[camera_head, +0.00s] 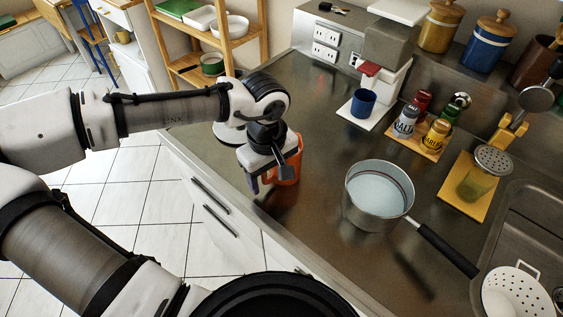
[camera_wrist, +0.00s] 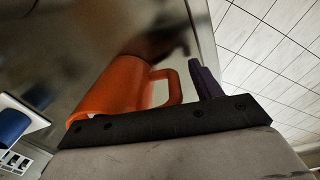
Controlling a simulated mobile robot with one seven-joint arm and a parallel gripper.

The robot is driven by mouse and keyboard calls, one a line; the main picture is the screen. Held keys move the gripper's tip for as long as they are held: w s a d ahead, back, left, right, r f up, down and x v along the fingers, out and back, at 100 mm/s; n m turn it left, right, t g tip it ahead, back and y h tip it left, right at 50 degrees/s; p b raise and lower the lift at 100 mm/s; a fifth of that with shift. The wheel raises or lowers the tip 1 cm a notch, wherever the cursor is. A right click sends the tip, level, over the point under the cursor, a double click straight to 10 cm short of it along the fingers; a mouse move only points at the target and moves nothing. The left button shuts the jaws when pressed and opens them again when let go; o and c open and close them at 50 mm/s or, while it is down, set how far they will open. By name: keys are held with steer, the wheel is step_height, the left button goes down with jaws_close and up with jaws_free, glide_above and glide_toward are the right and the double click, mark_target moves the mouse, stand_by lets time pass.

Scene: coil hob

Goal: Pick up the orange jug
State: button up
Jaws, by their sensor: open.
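The orange jug (camera_head: 291,172) stands on the metal counter near its front edge, partly hidden behind my gripper in the head view. In the wrist view the jug (camera_wrist: 112,88) lies just beyond the dark palm bar, with its handle pointing right toward a purple finger. My gripper (camera_head: 270,178) is open and right at the jug. In the wrist view my gripper (camera_wrist: 203,80) shows one finger just past the handle, with a small gap between them. The other finger is not visible there, so I cannot tell whether it touches the jug.
A saucepan (camera_head: 378,195) with a black handle stands to the right of the jug. Behind are a blue mug (camera_head: 363,103) at a coffee machine (camera_head: 388,55) and a spice tray (camera_head: 418,140). The counter between jug and mug is clear.

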jaws_close()
steer(key=shift+r, duration=0.2)
stand_by(0.4)
step_height(320, 180, up, 19)
steer(key=b, duration=0.2)
steer(key=shift+r, duration=0.2)
stand_by(1.0)
